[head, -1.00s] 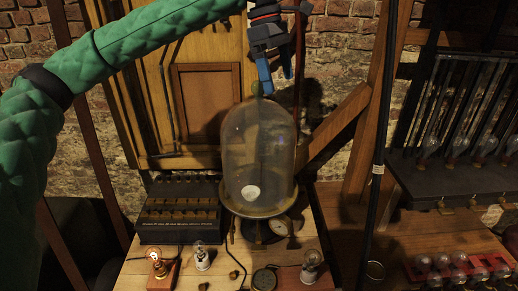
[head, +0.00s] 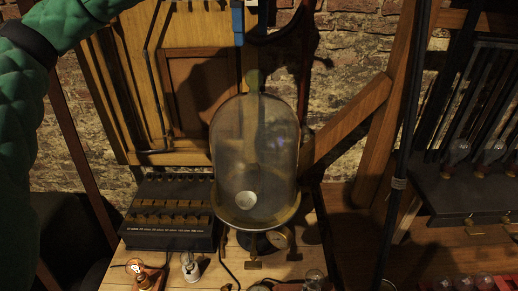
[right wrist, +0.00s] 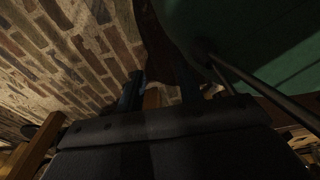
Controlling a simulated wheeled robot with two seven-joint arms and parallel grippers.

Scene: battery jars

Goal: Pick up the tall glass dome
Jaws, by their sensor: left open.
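The tall glass dome (head: 256,150) stands upright on a round base on the wooden bench, in the middle of the head view. It is clear and slightly cloudy, with a round knob (head: 254,79) on top. A pale round spot shows low inside it. My left gripper (head: 259,30) is at the top edge of the head view, above the knob and apart from it. It is open and empty; much of it is cut off by the frame. My right gripper (right wrist: 158,85) shows only in the right wrist view, its two blue fingers apart with nothing seen between them.
A black box with terminals (head: 170,222) stands left of the dome. Small bulbs on holders (head: 190,266) are at the bench front. A wooden panel (head: 200,95) and a slanted beam (head: 350,118) are behind. A dark shelf with bulbs (head: 470,185) is at right.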

